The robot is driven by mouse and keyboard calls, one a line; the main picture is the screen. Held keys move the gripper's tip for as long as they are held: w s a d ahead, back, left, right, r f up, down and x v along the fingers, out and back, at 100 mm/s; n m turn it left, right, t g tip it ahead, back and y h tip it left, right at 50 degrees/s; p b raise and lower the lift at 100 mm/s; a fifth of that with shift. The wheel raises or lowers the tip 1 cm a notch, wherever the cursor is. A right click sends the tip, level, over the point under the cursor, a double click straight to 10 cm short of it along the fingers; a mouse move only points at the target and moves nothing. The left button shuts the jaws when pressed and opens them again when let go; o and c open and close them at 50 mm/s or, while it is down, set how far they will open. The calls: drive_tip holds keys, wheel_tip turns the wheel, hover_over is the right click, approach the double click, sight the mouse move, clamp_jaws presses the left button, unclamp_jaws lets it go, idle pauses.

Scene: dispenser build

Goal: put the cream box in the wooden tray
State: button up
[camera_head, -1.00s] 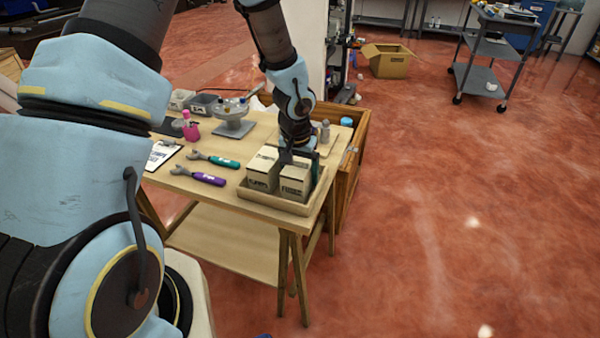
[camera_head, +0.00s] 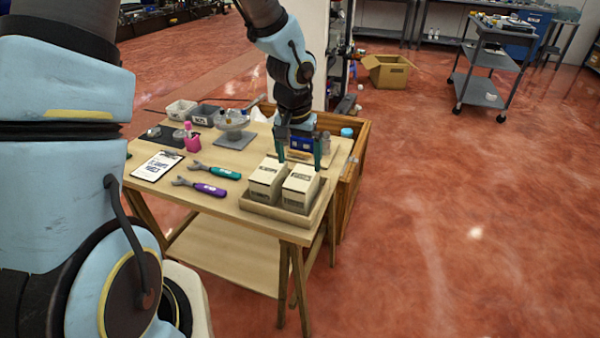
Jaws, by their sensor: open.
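The wooden tray (camera_head: 273,212) sits on the near right corner of the wooden table. Two cream boxes stand upright side by side inside it, the left cream box (camera_head: 265,180) and the right cream box (camera_head: 300,187). My gripper (camera_head: 300,163) points down with its teal fingers spread, above and behind the boxes in the picture. It is open, and nothing shows held between the fingers. The floor of the tray is mostly hidden by the boxes.
On the table (camera_head: 150,191) lie a teal-handled wrench (camera_head: 222,172), a purple-handled wrench (camera_head: 207,188) and a clipboard (camera_head: 158,166). A pink bottle (camera_head: 192,142) and a grey stand (camera_head: 233,136) are farther back. A wooden crate (camera_head: 352,187) stands against the table's right side.

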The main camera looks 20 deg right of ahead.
drive_tip(key=shift+s+a+r, duration=0.1)
drive_tip(key=shift+r, duration=0.6)
drive_tip(key=shift+s+a+r, duration=0.1)
drive_tip(key=shift+r, duration=0.55)
drive_tip(key=s+a+r+n, duration=0.1)
drive_tip(key=a+r+n, duration=0.1)
drive_tip(key=a, duration=1.2)
drive_tip(key=s+a+r+n+y, duration=0.1)
drive_tip(key=a+r+n, duration=0.2)
drive_tip(key=a, duration=1.2)
drive_tip(key=shift+s+r+n, duration=0.15)
drive_tip(key=shift+s+n, duration=0.15)
drive_tip(key=shift+n, duration=0.9)
